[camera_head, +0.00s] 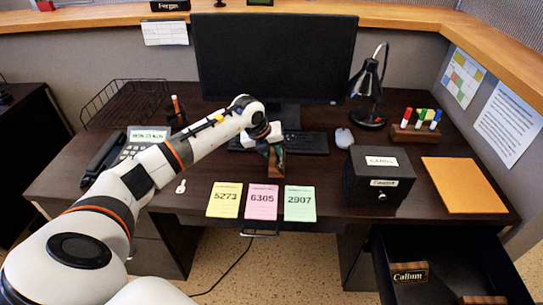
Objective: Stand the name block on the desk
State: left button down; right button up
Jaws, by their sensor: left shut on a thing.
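My left arm reaches over the desk (330,180) from the left. My left gripper (268,143) is over the middle of the desk, in front of the keyboard. It is shut on a small brown wooden block (276,163), seen narrow and upright; no lettering shows on it, and I cannot tell whether it touches the desk. A wooden name block reading "Callum" (408,273) is in the open drawer (450,255) at lower right. Another wooden block (485,299) shows partly at the drawer's lower edge. My right gripper is out of view.
Yellow, pink and green number cards (264,201) lie along the front edge. A phone (125,150) is left. The monitor (275,55) is behind.

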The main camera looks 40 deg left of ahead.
pick_arm(q)
notch_tip(320, 180, down, 3)
jog(key=shift+r, duration=0.2)
jog(key=c, duration=1.1)
grip_release()
jog(key=shift+s+r, duration=0.1)
jog(key=v, duration=1.2)
